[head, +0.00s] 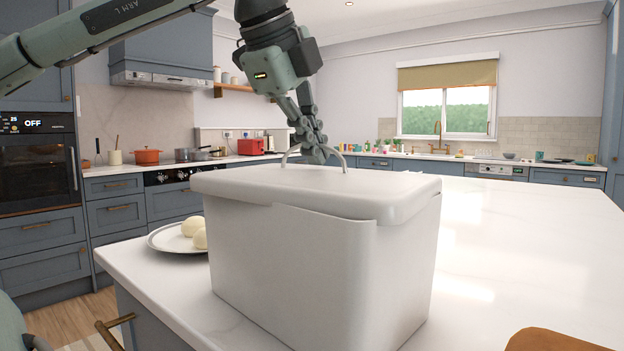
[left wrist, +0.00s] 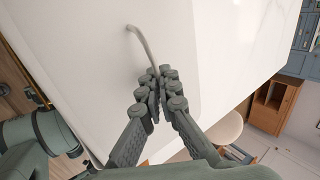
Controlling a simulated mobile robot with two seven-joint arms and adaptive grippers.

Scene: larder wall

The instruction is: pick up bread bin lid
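The white bread bin (head: 310,265) stands on the pale countertop. Its white lid (head: 300,190) lies on top, and its front edge looks slightly uneven against the bin. A thin curved metal handle (head: 344,157) arches over the lid. My left gripper (head: 316,155) comes down from above at the middle of this handle. In the left wrist view, the fingertips (left wrist: 161,73) are close together with the handle (left wrist: 139,40) running between them, and the lid (left wrist: 185,50) is below. The fingers look shut on the handle. My right gripper is in neither view.
A plate (head: 165,240) with pale round items sits close to the bin's left side. The countertop (head: 530,240) right of the bin is clear. A brown wooden piece (head: 550,341) shows at the bottom right. A drawer handle (head: 112,329) juts out below the counter.

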